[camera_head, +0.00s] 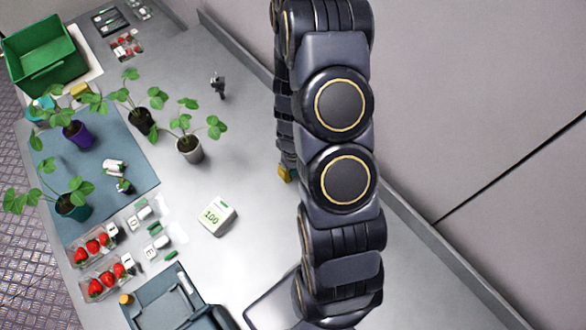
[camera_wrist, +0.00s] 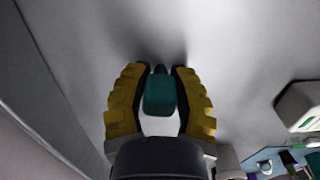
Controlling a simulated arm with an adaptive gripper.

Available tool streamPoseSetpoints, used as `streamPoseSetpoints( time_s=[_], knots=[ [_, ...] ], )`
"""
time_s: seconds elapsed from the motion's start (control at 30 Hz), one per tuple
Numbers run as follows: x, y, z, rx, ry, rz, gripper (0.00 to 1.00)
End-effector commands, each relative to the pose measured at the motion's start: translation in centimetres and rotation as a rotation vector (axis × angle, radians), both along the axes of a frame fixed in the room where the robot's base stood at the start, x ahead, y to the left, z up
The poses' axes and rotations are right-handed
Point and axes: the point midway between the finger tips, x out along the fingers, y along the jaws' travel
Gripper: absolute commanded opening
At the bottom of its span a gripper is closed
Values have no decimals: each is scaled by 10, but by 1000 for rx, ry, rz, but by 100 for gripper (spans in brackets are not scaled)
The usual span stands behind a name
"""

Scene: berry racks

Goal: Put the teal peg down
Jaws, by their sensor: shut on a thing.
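The teal peg (camera_wrist: 160,97) is between the two yellow fingers of my gripper (camera_wrist: 159,72) in the wrist view. The fingers are shut on it, and the peg's narrow end points away from the wrist. A plain grey surface lies beyond the peg; I cannot tell whether the peg touches it. In the head view only a bit of yellow finger (camera_head: 285,173) shows past my arm, near the wall side of the table. The peg is hidden there.
Bare grey table (camera_head: 245,140) lies left of my arm, with the wall behind. A white box reading 100 (camera_head: 217,215), a potted plant (camera_head: 189,150) and a small dark item (camera_head: 218,86) stand there. Strawberry trays (camera_head: 100,278) and a green crate (camera_head: 45,55) are farther left.

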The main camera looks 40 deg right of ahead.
Motion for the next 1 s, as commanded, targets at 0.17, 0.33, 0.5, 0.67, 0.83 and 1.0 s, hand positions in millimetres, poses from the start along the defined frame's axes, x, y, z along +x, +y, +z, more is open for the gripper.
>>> streamPoseSetpoints(
  time_s=[0.17, 0.33, 0.5, 0.67, 0.83, 1.0],
  knots=[
    [0, 0, -3, 1, 1, -1, 50],
    [0, 0, -3, 0, 0, 0, 52],
    [0, 0, -2, 0, 0, 0, 52],
    [1, -1, 8, -2, -5, 1, 52],
    [1, 0, 32, -3, -3, 2, 52],
    [1, 0, 61, -5, -5, 2, 52]
  ],
)
